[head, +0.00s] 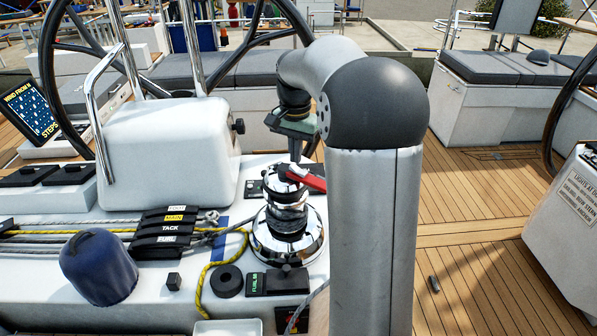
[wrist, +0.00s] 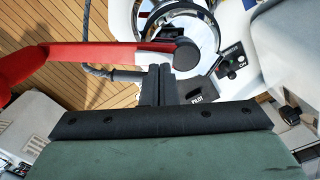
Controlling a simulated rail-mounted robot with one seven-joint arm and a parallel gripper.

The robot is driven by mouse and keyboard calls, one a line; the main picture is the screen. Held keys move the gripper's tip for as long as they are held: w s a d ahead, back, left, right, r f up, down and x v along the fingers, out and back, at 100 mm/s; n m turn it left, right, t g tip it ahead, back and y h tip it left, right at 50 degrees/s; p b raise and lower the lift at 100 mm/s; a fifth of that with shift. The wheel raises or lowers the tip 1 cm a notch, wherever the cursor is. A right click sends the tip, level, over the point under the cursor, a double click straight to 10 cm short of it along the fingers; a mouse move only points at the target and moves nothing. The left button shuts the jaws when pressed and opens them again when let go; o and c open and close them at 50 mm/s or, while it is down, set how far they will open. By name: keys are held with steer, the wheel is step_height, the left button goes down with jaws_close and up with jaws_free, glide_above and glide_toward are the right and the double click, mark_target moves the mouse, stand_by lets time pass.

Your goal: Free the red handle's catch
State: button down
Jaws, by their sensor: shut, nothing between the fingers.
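The red handle (head: 311,181) sits on top of the chrome winch (head: 288,228) and points to the right in the head view, its far end hidden behind my arm. In the wrist view the red handle (wrist: 95,52) runs from the left edge to a round black cap (wrist: 187,53) over the winch. I cannot tell which part is its catch. My gripper (head: 295,155) points down just above the winch top. In the wrist view its fingers (wrist: 160,72) are together and empty, beside the handle near the cap. I cannot tell whether they touch it.
A row of black rope clutches (head: 163,232), a blue-covered winch (head: 98,267) and a yellow rope (head: 211,268) lie left of the winch. A white pedestal with a steel rail (head: 165,150) stands behind. The wooden deck (head: 470,220) at right is mostly clear.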

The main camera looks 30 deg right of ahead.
mark_target(295, 168)
steer(key=shift+f+b, duration=0.6)
steer(key=shift+f, duration=0.4)
steer(key=shift+r, duration=0.1)
stand_by(0.3)
step_height(295, 168, up, 7)
steer(key=p, duration=0.6)
stand_by(0.5)
